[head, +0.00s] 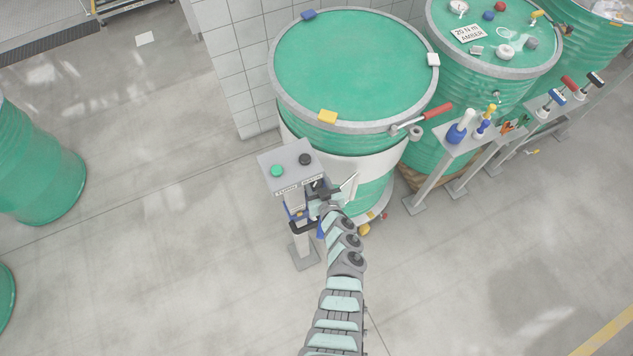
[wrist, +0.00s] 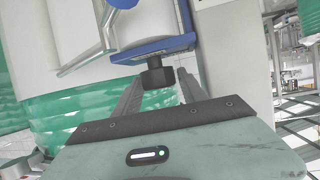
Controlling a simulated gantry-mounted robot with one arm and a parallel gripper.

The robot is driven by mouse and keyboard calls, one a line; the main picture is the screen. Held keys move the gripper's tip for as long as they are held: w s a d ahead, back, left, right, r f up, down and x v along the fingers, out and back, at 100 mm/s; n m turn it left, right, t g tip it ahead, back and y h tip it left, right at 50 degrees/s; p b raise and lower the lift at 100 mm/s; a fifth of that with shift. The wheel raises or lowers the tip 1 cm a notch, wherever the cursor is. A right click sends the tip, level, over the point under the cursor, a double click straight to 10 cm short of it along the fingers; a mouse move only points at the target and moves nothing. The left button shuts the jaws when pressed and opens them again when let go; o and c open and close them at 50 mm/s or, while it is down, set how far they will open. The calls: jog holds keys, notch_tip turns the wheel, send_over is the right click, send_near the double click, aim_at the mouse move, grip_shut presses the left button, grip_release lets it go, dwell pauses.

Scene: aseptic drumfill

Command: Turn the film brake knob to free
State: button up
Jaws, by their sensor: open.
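A dark knob (wrist: 156,74) shows in the wrist view below a blue bracket (wrist: 150,50) on the film dispenser; I take it for the film brake knob. My gripper (wrist: 160,82) is open, with one finger on each side of the knob. I cannot tell whether either finger touches it. The knob's setting marks are not readable. In the head view my gripper (head: 323,190) is beside the post with the grey control box, and the knob is hidden there.
The grey control box (head: 290,160) carries a green button (head: 277,170) and a black button (head: 305,159). A green drum (head: 350,65) with white film around its side stands close behind. A tool stand (head: 455,140) is to the right. Open floor lies to the left.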

jog(key=shift+c, duration=0.3)
grip_shut()
